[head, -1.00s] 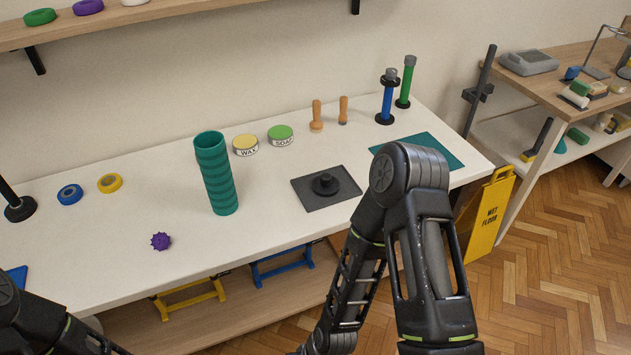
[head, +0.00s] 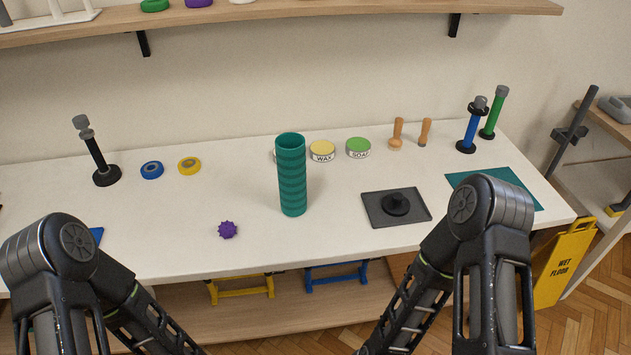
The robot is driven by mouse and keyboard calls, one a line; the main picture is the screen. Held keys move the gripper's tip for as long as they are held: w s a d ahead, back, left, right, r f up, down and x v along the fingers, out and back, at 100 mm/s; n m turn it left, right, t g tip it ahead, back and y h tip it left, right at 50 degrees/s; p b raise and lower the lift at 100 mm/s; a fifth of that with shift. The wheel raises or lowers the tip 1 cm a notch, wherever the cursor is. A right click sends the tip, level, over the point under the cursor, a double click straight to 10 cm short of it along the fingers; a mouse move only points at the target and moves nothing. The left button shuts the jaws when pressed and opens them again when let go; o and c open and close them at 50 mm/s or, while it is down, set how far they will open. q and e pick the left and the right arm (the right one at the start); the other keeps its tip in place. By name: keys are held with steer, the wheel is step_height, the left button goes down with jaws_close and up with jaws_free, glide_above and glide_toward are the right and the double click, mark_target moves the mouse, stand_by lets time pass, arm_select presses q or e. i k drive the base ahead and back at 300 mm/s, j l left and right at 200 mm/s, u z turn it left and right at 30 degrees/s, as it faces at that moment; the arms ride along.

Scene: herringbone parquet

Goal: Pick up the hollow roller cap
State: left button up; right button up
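A black round cap-like piece with a wide flange and a short raised stub (head: 397,204) sits on a dark grey square mat (head: 378,216) right of centre on the white table. It may be the hollow roller cap; I cannot tell whether it is hollow. A tall teal ribbed tube (head: 292,180), open at the top, stands upright left of the mat. Both my arms reach down out of the bottom of the head view, their elbows showing at the lower left and lower right. Neither gripper is in view.
A purple spiky ball (head: 227,230) lies left of the tube. Wax (head: 322,152) and soap tins (head: 358,148), wooden-handled tools (head: 397,134) and upright rollers (head: 470,128) stand behind. A black stand (head: 98,160) is far left. The table front (head: 300,240) is mostly clear.

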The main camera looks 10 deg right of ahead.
mark_target(396, 204)
steer(key=l+u, duration=0.25)
steer(key=l, duration=0.2)
steer(key=l+u, duration=0.3)
steer(key=l, duration=0.15)
steer(key=k+l+u, duration=0.25)
steer(key=l, duration=0.15)
steer(key=l+u, duration=0.25)
steer(key=l, duration=0.2)
